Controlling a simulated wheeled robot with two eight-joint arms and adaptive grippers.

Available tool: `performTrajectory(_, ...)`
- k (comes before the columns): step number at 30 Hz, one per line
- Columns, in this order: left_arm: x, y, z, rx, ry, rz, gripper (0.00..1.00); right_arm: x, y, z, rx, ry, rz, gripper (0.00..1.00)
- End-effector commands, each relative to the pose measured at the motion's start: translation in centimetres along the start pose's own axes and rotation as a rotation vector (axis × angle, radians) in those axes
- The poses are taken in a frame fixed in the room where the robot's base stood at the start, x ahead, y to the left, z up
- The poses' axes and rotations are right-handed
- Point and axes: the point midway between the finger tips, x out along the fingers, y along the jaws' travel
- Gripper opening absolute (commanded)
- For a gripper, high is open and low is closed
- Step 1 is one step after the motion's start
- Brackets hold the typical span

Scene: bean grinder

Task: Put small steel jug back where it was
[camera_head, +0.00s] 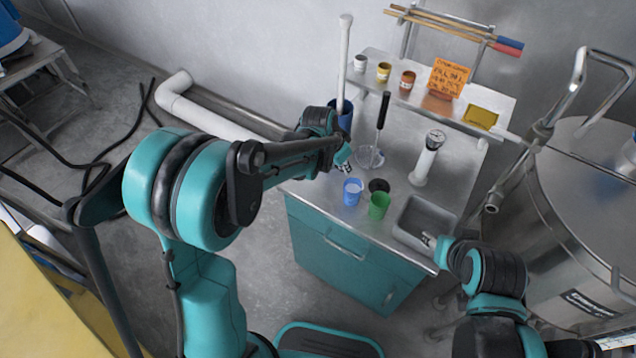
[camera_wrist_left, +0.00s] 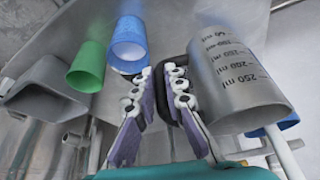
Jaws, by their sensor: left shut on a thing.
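The small steel jug (camera_wrist_left: 235,85), grey with dark ml marks, is at the right in the left wrist view, close against my left gripper's fingers. My left gripper (camera_wrist_left: 158,115) is shut on it; a dark part shows between the fingers, and I cannot tell exactly where they grip. In the head view my left gripper (camera_head: 343,160) is at the worktop's left side, beside a shiny clear-looking vessel (camera_head: 370,158). My right gripper (camera_head: 430,240) is by the sink at the worktop's front right; its fingers are too small to judge.
A blue cup (camera_head: 352,193), a green cup (camera_head: 378,206) and a dark round container (camera_head: 379,185) stand close in front of my left gripper. A blue container (camera_head: 345,117) stands behind it. A white cylinder with a gauge (camera_head: 427,160) and the sink (camera_head: 420,213) are to the right.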

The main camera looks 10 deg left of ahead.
Motion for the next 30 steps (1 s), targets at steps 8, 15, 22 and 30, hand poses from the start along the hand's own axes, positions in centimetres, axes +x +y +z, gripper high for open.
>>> performTrajectory(8, 1.7, -3.7, 5.2, -0.004, 0.001, -0.001, 0.0, 1.6, 0.0, 1.2, 0.0, 0.0, 0.0, 0.4)
performTrajectory(15, 2.2, -4.4, 6.4, -0.001, 0.0, 0.0, 0.0, 2.0, 0.0, 1.4, 0.0, 0.0, 0.0, 0.4)
performTrajectory(22, 5.3, -4.4, 7.6, -0.001, 0.0, 0.0, 0.0, 3.4, 0.0, 2.4, 0.0, 0.0, 0.0, 0.4)
performTrajectory(30, 5.5, -4.3, 7.7, -0.001, 0.0, 0.0, 0.0, 3.3, 0.0, 2.4, 0.0, 0.0, 0.0, 0.4)
